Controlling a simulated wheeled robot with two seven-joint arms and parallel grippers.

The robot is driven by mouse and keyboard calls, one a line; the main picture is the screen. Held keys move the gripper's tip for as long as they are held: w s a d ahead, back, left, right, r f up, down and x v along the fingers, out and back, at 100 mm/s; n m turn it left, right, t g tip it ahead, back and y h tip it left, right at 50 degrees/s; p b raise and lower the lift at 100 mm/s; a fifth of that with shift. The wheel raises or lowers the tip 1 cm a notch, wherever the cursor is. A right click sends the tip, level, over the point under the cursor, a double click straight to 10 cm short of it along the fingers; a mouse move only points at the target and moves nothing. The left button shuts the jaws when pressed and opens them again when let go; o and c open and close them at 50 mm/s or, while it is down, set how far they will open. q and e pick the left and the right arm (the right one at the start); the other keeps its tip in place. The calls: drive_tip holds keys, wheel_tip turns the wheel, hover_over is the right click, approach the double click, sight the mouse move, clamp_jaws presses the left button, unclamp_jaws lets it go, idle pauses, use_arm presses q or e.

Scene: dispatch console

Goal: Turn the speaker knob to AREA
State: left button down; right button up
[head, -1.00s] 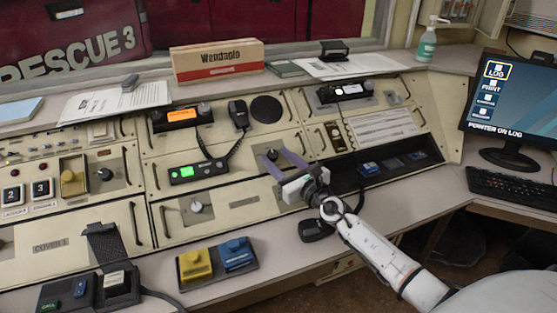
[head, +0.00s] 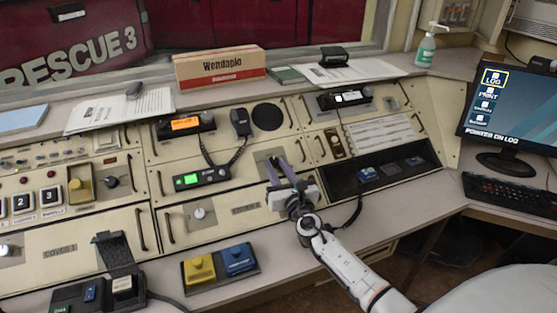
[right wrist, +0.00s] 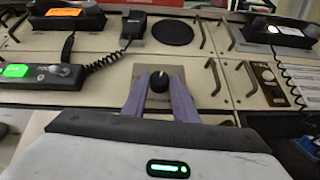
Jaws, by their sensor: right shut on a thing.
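The speaker knob (right wrist: 159,82) is a small black knob on a grey metal plate in the console, below the round black speaker grille (right wrist: 172,32). My right gripper (right wrist: 158,84) has its two purple fingers on either side of the knob and is shut on it. A light line on the knob points up. In the head view my right gripper (head: 277,162) reaches to the plate, and its fingers hide most of the knob. The labels around the knob are too small to read. My left gripper is not in view.
A radio with a green display (head: 203,178) and its coiled cord lie left of the knob. A dark recessed tray (head: 345,185) is to the right. Yellow and blue buttons (head: 219,264) stand on the desk in front. A keyboard (head: 510,195) lies far right.

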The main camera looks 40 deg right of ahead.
drive_tip(key=m+h, duration=0.1)
drive_tip(key=m+g+h, duration=0.1)
drive_tip(key=shift+w+a+m, duration=0.1)
drive_tip(key=shift+a+m, duration=0.25)
drive_tip(key=shift+m, duration=0.05)
drive_tip(key=shift+w+a+m+g+h, duration=0.1)
drive_tip(key=shift+a+m+g+h, duration=0.1)
drive_tip(key=shift+m+g+h, duration=0.7)
drive_tip(key=m+h, duration=0.1)
drive_tip(key=m, duration=0.1)
drive_tip(key=m+g+h, duration=0.1)
drive_tip(key=shift+w+a+m+g+b, duration=0.15)
drive_tip(key=shift+m+g+b, duration=0.15)
drive_tip(key=shift+m+b, duration=0.1)
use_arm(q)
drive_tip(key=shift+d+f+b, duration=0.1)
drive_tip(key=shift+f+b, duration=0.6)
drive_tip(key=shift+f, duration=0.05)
use_arm(e)
drive_tip(key=shift+w+a+r+m+g+h, duration=0.1)
drive_tip(key=shift+w+r+m+g+h, duration=0.05)
drive_tip(key=shift+m+g+h, duration=1.1)
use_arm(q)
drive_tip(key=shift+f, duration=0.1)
use_arm(e)
drive_tip(key=shift+m+g, duration=0.35)
drive_tip(key=shift+m, duration=0.1)
drive_tip(key=o, duration=1)
drive_tip(key=shift+o, duration=0.2)
